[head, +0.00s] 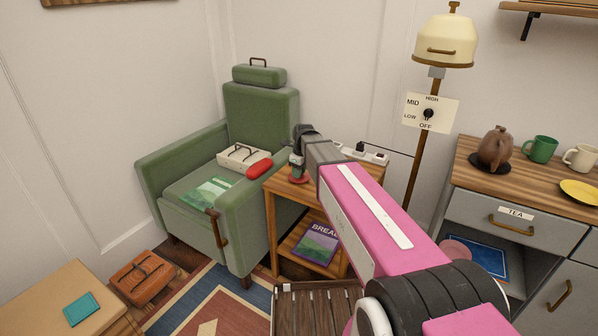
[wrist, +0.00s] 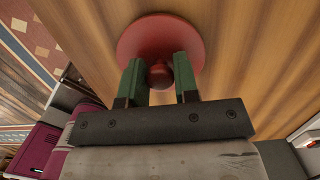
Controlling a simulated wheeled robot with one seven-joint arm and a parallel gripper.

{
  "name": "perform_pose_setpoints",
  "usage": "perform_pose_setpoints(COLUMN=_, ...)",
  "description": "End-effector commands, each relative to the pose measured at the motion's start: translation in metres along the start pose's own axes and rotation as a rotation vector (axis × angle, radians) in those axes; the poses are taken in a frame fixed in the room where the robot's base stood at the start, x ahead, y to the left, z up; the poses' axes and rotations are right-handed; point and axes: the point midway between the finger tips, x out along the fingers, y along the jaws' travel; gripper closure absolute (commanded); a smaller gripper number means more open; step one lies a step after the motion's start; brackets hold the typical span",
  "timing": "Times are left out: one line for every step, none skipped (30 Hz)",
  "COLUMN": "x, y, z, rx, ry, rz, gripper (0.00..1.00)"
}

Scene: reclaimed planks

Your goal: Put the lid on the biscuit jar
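The lid is a round red disc with a dark red knob; in the wrist view the lid (wrist: 160,32) is over a wooden top. My gripper (wrist: 160,68) has its two green fingers on either side of the knob, with hardly any gap, and looks shut on it. In the head view the lid (head: 298,178) shows under my gripper (head: 297,166) at the side table (head: 271,208). Whether the lid rests on the table or is slightly raised, I cannot tell. I see no clear biscuit jar; my pink arm hides part of the scene.
A power strip (head: 366,154) lies behind my arm. A green armchair (head: 262,103) stands left of the side table, with a red object (head: 260,169) on its arm. At right, a cabinet (head: 468,210) holds a brown teapot (head: 495,149), mugs and a yellow plate (head: 580,191).

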Motion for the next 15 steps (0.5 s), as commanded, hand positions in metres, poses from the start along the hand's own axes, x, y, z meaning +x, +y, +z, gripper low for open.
perform_pose_setpoints(x=0.0, y=0.0, z=0.0, rx=0.0, ry=0.0, rz=0.0, gripper=0.55)
perform_pose_setpoints(x=0.0, y=0.0, z=0.0, rx=0.0, ry=0.0, rz=0.0, gripper=0.49)
perform_pose_setpoints(x=0.0, y=0.0, z=0.0, rx=0.0, ry=0.0, rz=0.0, gripper=0.49)
perform_pose_setpoints(x=0.0, y=0.0, z=0.0, rx=0.0, ry=0.0, rz=0.0, gripper=0.49)
perform_pose_setpoints(x=0.0, y=0.0, z=0.0, rx=0.0, ry=0.0, rz=0.0, gripper=0.49)
perform_pose_setpoints(x=0.0, y=0.0, z=0.0, rx=0.0, ry=0.0, rz=0.0, gripper=0.49)
perform_pose_setpoints(x=0.0, y=0.0, z=0.0, rx=0.0, ry=0.0, rz=0.0, gripper=0.49)
perform_pose_setpoints(x=0.0, y=0.0, z=0.0, rx=0.0, ry=0.0, rz=0.0, gripper=0.49)
perform_pose_setpoints(x=0.0, y=0.0, z=0.0, rx=0.0, ry=0.0, rz=0.0, gripper=0.49)
perform_pose_setpoints(x=-0.001, y=0.0, z=0.0, rx=0.0, ry=0.0, rz=0.0, gripper=0.49)
perform_pose_setpoints(x=-0.001, y=0.0, z=0.0, rx=0.0, ry=0.0, rz=0.0, gripper=0.49)
perform_pose_setpoints(x=-0.003, y=0.0, z=0.0, rx=0.0, ry=0.0, rz=0.0, gripper=0.49)
perform_pose_setpoints(x=-0.004, y=0.0, z=0.0, rx=0.0, ry=0.0, rz=0.0, gripper=0.49)
perform_pose_setpoints(x=-0.007, y=0.0, z=0.0, rx=0.0, ry=0.0, rz=0.0, gripper=0.49)
perform_pose_setpoints(x=-0.011, y=0.0, z=0.0, rx=0.0, ry=0.0, rz=0.0, gripper=0.49)
